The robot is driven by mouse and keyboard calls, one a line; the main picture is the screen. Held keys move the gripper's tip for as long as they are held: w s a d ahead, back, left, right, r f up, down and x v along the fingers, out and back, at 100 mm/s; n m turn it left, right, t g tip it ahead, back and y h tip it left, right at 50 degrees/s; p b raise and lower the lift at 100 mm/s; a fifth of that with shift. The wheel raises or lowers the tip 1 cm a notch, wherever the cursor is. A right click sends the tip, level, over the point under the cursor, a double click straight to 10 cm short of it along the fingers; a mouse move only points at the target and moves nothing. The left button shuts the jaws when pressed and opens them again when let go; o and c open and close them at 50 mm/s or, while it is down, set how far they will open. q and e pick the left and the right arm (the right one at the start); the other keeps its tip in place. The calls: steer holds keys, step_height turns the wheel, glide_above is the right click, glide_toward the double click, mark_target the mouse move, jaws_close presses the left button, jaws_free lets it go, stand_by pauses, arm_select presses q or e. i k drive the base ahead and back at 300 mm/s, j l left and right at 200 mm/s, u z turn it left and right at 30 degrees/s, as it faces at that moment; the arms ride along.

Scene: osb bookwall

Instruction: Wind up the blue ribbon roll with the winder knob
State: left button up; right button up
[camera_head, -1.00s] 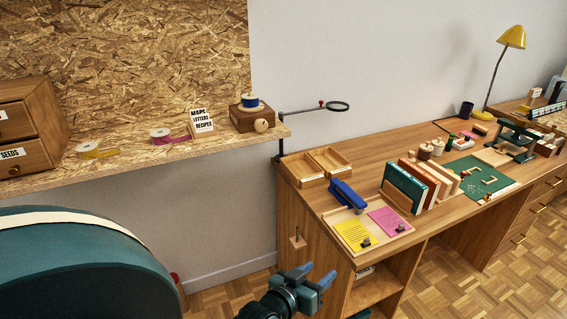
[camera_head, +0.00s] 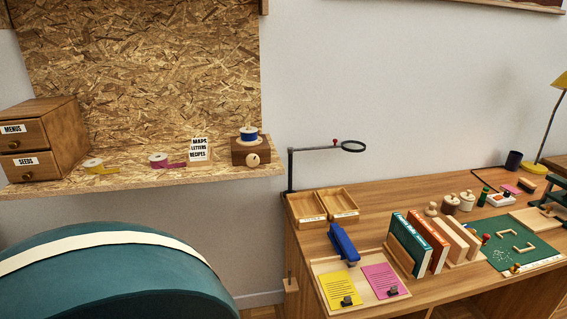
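The blue ribbon roll (camera_head: 248,134) sits on top of a small brown wooden winder box (camera_head: 238,152) at the right end of the OSB shelf. The round pale winder knob (camera_head: 252,160) is on the front face of the box. No loose blue ribbon tail can be made out at this size. Neither of my grippers is in view.
A drawer cabinet (camera_head: 42,137) is farther left. A magnifier arm (camera_head: 318,149) rises beside the shelf's right end. The desk (camera_head: 385,197) is crowded.

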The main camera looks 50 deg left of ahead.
mark_target(253, 161)
steer(key=i+l+u, duration=0.2)
steer(key=u, duration=0.3)
steer(key=i+l+u, duration=0.15)
steer(key=l+u, duration=0.3)
